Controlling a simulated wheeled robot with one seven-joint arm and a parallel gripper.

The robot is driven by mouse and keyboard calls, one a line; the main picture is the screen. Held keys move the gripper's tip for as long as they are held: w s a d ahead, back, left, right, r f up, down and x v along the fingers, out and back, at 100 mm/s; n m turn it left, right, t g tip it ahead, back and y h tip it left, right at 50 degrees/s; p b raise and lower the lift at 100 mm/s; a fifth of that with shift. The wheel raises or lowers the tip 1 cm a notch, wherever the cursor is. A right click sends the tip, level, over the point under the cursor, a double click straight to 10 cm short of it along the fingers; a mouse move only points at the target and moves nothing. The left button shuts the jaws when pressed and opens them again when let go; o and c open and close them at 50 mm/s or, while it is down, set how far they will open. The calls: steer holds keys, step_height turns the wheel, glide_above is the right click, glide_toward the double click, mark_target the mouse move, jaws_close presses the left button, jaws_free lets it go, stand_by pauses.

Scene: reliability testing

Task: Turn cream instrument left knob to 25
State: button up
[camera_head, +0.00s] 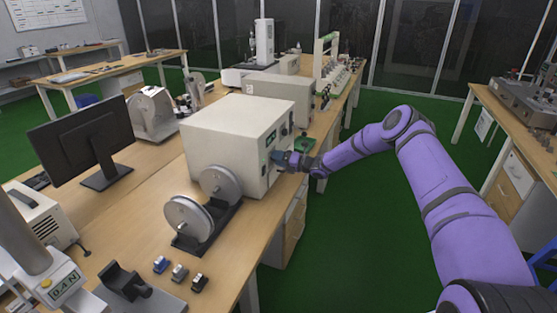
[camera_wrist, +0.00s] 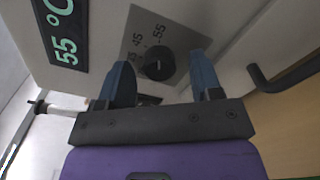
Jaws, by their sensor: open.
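The cream instrument (camera_head: 228,128) stands on the bench in the middle of the head view; its front panel faces right, toward my arm. In the wrist view its panel (camera_wrist: 98,30) carries a dark display (camera_wrist: 62,28) reading 55 °C. A round black knob (camera_wrist: 158,63) sits on a grey dial plate (camera_wrist: 183,35) with printed numbers, 45 and 55 among them. My gripper (camera_wrist: 166,80) is open, its two blue fingers on either side of the knob, apart from it as far as I can tell. In the head view my gripper (camera_head: 282,160) is at the panel, and the knob is hidden there.
A dark bar handle (camera_wrist: 285,75) juts from the panel at the right of the wrist view. Two grey discs on a stand (camera_head: 205,203) are in front of the instrument. A monitor (camera_head: 82,138) stands to the left. Green floor (camera_head: 345,235) is free beside the bench.

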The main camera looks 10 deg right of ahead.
steer(key=c, duration=0.9)
steer(key=shift+n, duration=0.4)
steer(key=shift+w+n, duration=0.1)
steer(key=shift+n, duration=13)
